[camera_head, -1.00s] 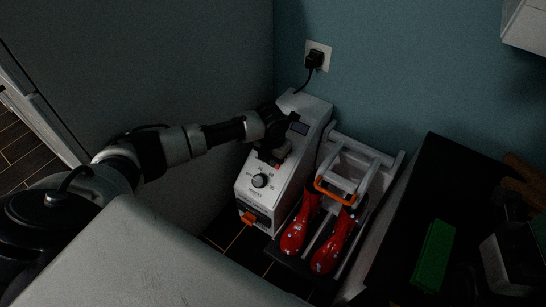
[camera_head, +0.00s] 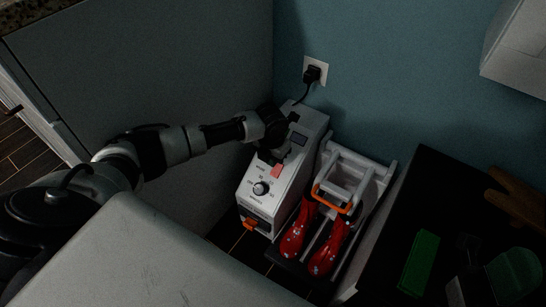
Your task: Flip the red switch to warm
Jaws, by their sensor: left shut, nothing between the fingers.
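The red switch (camera_head: 276,171) is on the top panel of a white boot-dryer machine (camera_head: 246,200), above a round black dial. Only part of the switch's detail can be read, so its position is unclear. My left gripper (camera_head: 272,156) comes in from the left over the machine, with its fingertips just above and behind the red switch. It is shut and empty. I cannot tell whether the fingertips touch the switch. My right gripper is not in view.
A white rack with an orange handle (camera_head: 332,201) and red boots (camera_head: 321,255) stands right of the machine. A black surface (camera_head: 395,215) with a green box (camera_head: 419,262) is at right. The plugged-in cord runs to a wall outlet (camera_head: 315,71). A grey panel stands left.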

